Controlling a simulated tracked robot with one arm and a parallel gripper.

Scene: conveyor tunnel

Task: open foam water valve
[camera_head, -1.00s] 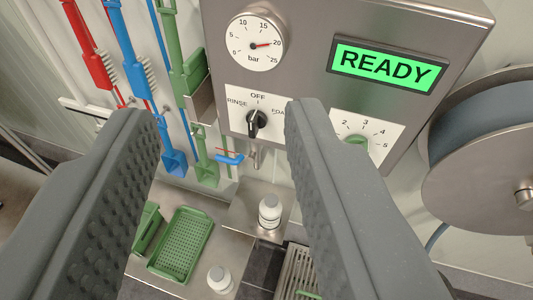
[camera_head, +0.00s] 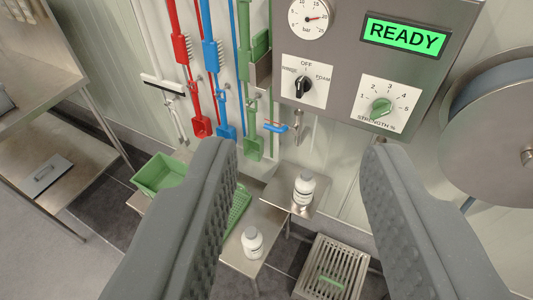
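A small valve with a blue lever (camera_head: 275,127) sits on the wall just below the steel control box. The lever lies roughly level and points left from a short metal pipe (camera_head: 297,124). I take it to be the foam water valve; no label shows on it. My gripper (camera_head: 299,148) is open and empty, its two dark grey fingers wide apart. In the picture the valve lies between the fingertips and a little above them, farther off near the wall. Nothing touches it.
The control box (camera_head: 345,62) shows READY, a selector knob (camera_head: 303,88) at OFF and a green strength knob (camera_head: 381,108). Coloured brushes hang left of the valve. White bottles (camera_head: 304,189) stand below, a hose reel (camera_head: 500,125) at right.

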